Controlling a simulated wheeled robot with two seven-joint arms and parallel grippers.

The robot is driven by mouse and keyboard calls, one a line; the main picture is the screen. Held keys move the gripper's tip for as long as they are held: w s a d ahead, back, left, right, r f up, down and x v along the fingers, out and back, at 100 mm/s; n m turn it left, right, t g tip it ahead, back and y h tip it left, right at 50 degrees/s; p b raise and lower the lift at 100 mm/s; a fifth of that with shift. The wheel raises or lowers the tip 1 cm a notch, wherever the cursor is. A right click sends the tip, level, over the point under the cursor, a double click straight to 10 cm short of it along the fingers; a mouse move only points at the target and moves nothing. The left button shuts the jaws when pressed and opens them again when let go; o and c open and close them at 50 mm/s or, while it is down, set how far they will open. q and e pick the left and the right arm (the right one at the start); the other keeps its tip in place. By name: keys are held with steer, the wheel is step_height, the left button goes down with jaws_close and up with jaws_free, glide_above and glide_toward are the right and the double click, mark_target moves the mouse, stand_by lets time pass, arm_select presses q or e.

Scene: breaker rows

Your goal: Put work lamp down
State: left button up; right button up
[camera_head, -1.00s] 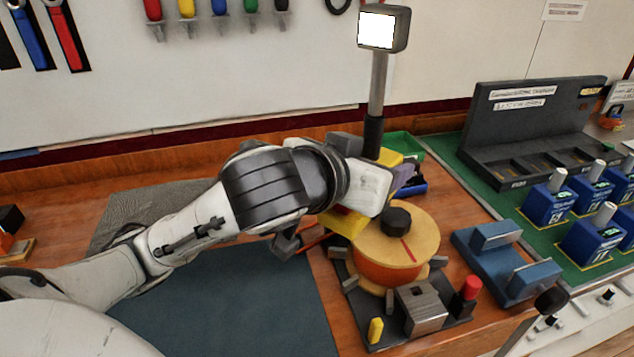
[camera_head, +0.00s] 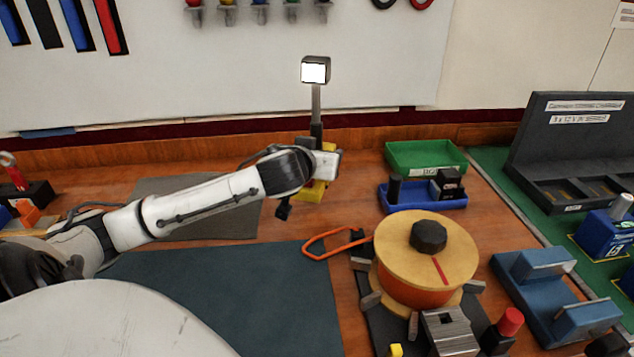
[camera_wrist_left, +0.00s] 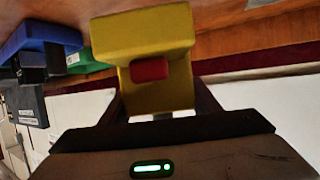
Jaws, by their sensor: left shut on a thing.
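The work lamp (camera_head: 316,103) is upright, with a lit white square head, a grey stem, a black sleeve and a yellow base. My left gripper (camera_head: 321,163) is shut on it, low on the lamp near the yellow base, over the back of the wooden bench. The gripper partly hides the lamp's lower part. In the left wrist view the lamp's yellow base with a red button (camera_wrist_left: 150,69) fills the space between the fingers. I cannot tell whether the base touches the bench. My right gripper is not in view.
Bare wood (camera_head: 350,190) lies around the lamp. A green bin (camera_head: 426,158) and a blue bin (camera_head: 425,203) stand to its right. An orange loop (camera_head: 335,243) and a round wooden spool (camera_head: 425,258) are nearer. A grey mat (camera_head: 190,205) lies left, under the arm.

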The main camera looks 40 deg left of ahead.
arm_select(q)
steer(key=shift+f, duration=3.3)
steer(key=shift+f, duration=0.15)
steer(key=o, duration=1.6)
